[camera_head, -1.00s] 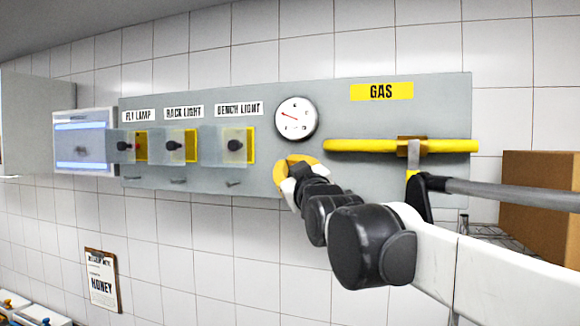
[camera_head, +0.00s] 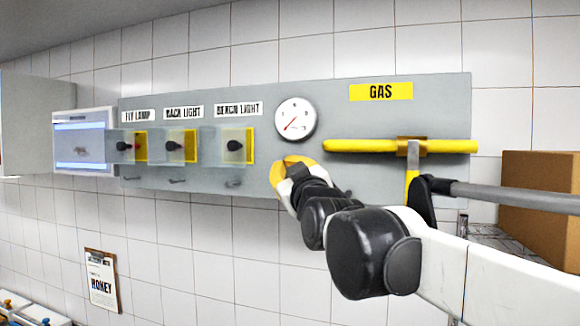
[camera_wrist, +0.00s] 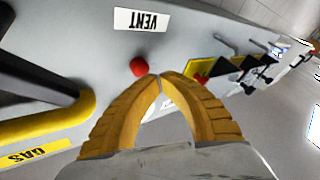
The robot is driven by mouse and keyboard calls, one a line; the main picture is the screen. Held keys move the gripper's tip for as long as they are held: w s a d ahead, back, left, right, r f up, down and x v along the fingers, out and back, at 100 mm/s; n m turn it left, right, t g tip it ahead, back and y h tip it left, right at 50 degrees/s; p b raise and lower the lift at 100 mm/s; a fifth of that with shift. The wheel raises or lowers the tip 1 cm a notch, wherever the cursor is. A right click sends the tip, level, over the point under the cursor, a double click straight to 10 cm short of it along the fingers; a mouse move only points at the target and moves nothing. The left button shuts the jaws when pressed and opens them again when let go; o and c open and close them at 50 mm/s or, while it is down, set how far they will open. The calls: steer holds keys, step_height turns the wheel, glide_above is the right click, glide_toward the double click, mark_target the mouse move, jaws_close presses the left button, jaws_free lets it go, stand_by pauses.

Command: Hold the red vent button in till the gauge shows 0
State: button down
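The red vent button (camera_wrist: 139,67) shows in the wrist view on the grey panel, below the upside-down VENT label (camera_wrist: 142,19). My gripper (camera_wrist: 159,77) has its two yellow fingertips together with nothing seen between them. The tips are right beside the button in the picture; I cannot tell whether they touch it. In the head view my gripper (camera_head: 290,168) is at the panel below the round gauge (camera_head: 296,119) and hides the button. The gauge needle points to the lower left; its figures are too small to read surely.
A yellow gas pipe with a valve handle (camera_head: 460,146) is right of the gauge, under the GAS label (camera_head: 381,91). Covered switches (camera_head: 235,146) are to the left. A cardboard box (camera_head: 542,195) stands at the right. A red part (camera_wrist: 202,78) shows behind a finger.

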stand_by(0.3)
steer(key=shift+s+a, duration=0.3)
steer(key=shift+s, duration=0.5)
steer(key=shift+s+a, duration=0.3)
steer(key=shift+s, duration=0.5)
steer(key=shift+s+a, duration=0.3)
steer(key=shift+s, duration=0.5)
